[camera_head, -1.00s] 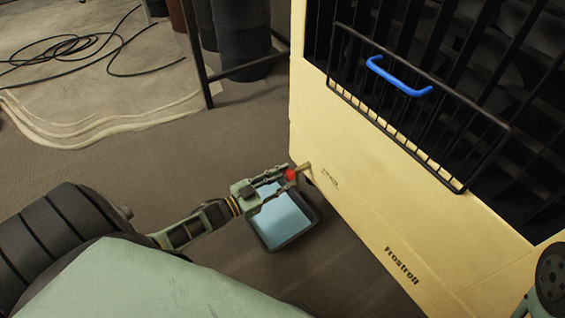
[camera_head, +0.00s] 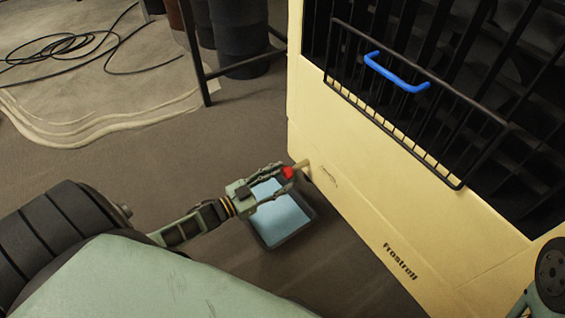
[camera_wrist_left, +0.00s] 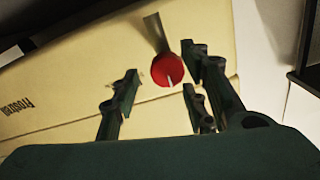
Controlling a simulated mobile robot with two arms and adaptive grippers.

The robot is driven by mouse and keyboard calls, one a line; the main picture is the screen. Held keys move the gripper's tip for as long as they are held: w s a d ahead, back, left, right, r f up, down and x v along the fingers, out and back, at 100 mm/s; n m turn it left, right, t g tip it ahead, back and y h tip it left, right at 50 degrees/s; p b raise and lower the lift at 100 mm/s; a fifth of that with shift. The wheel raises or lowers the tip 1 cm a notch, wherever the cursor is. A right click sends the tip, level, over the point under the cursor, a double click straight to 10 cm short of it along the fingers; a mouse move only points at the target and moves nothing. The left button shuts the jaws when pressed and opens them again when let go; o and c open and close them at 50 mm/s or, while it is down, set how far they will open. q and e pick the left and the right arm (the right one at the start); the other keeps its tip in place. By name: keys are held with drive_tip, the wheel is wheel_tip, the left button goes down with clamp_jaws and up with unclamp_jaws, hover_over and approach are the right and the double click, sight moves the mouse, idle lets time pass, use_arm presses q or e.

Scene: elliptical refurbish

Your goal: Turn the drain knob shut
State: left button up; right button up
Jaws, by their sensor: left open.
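The red drain knob (camera_head: 288,173) sits on the end of a short brass pipe (camera_head: 300,165) that sticks out low from the cream cabinet. In the left wrist view the red knob (camera_wrist_left: 168,70) is round with a pale mark on its face. My left gripper (camera_head: 279,176) is open, with its fingers pointing at the knob. In the left wrist view the fingers of my left gripper (camera_wrist_left: 160,90) stand on both sides of the knob's line, and I see a gap between them and the knob. My right gripper is not in view.
The cream cabinet (camera_head: 375,220) fills the right side, with a black rack and a blue handle (camera_head: 397,73). A blue tray of liquid (camera_head: 279,215) lies on the floor below the knob. A black cable (camera_head: 70,45) lies far left.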

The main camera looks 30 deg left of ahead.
use_arm(q)
drive_tip(key=v, duration=1)
drive_tip(key=shift+s, duration=0.35)
